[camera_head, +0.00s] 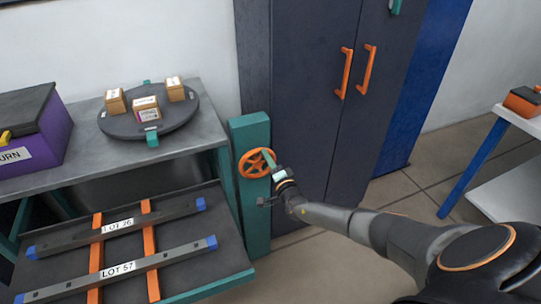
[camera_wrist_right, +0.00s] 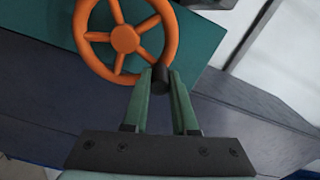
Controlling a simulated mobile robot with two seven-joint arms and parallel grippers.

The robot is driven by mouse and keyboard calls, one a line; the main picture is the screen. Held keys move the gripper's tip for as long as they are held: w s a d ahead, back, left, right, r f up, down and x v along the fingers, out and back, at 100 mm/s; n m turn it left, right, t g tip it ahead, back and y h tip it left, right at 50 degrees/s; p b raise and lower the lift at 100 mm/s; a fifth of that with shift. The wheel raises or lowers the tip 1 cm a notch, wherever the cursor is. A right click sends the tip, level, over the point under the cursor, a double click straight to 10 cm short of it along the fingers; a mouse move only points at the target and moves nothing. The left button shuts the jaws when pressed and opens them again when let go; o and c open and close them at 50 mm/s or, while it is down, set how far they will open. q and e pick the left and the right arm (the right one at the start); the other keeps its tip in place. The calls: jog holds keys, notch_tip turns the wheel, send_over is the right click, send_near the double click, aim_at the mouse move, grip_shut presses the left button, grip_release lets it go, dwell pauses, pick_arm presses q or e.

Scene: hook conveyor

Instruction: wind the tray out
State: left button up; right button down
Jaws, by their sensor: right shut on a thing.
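An orange handwheel (camera_head: 257,163) with spokes is mounted on a teal post (camera_head: 250,220) beside the workbench. It also shows in the right wrist view (camera_wrist_right: 125,39), where a dark knob (camera_wrist_right: 161,79) stands out from its rim. My right gripper (camera_wrist_right: 162,84) is shut on this knob, one green finger on each side. In the head view my right gripper (camera_head: 270,160) is at the wheel's right side. The tray (camera_head: 200,232) is below the bench at the lower left and stands out past its front. My left gripper is not in view.
On the bench, a round turntable (camera_head: 120,125) carries small boxes, with a purple bin (camera_head: 42,145) to its left. The tray bears two dark bars (camera_head: 120,226) labelled LOT across orange rails. A dark cabinet (camera_head: 305,80) with orange handles stands behind the wheel. A white table (camera_head: 515,185) is far right.

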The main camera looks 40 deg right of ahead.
jog(key=shift+w+a+r+n+p, duration=0.2)
jog(key=shift+a+n+p, duration=0.2)
jog(key=shift+n, duration=0.5)
jog(key=c, duration=0.7)
grip_release()
jog(key=shift+f, duration=0.1)
jog(key=shift+s, duration=0.1)
jog(key=shift+s+a, duration=0.15)
jog(key=shift+s, duration=0.15)
jog(key=p+v, duration=0.4)
jog(key=v, duration=0.7)
jog(key=shift+s, duration=0.4)
